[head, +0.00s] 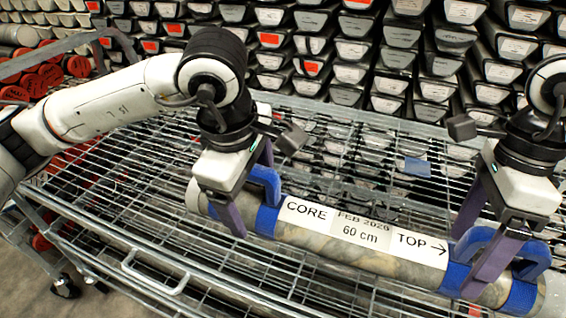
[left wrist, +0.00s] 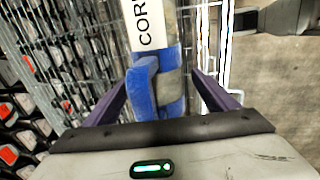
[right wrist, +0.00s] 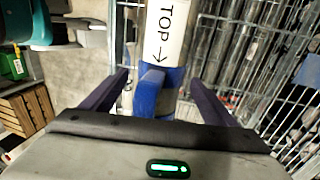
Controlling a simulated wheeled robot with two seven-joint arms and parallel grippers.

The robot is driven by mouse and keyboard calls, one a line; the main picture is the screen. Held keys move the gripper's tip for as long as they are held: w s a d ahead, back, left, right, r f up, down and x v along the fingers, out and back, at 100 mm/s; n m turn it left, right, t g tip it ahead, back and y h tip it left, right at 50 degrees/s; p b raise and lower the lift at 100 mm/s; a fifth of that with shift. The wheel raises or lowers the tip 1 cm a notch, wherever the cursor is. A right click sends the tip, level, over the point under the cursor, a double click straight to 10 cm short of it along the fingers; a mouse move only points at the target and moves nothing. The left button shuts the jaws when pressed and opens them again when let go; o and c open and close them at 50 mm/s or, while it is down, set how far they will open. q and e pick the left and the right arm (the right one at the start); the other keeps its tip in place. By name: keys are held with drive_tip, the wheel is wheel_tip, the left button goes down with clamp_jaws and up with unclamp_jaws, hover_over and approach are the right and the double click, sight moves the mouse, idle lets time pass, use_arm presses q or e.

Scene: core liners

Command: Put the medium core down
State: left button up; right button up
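The medium core (head: 312,240) is a grey stone cylinder with a white label reading CORE, 60 cm and TOP. The wrist views show the core between the left fingers (left wrist: 160,85) and right fingers (right wrist: 160,80). Contact at the fingertips is unclear.
The wire-mesh cart (head: 130,215) lies under and behind the core; whether the core touches it is hidden. A blue item (head: 413,167) is seen through the mesh. Stacked core trays (head: 350,50) fill the back.

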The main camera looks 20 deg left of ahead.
drive_tip(key=shift+r, duration=0.1)
use_arm(q)
wheel_tip(320, 180, up, 12)
drive_tip(key=s, duration=0.2)
drive_tip(key=shift+s, duration=0.15)
use_arm(e)
wheel_tip(320, 180, up, 12)
drive_tip(key=w, duration=0.2)
drive_tip(key=shift+w+f, duration=0.2)
use_arm(q)
drive_tip(key=shift+a+f, duration=0.1)
use_arm(e)
drive_tip(key=shift+d, duration=0.1)
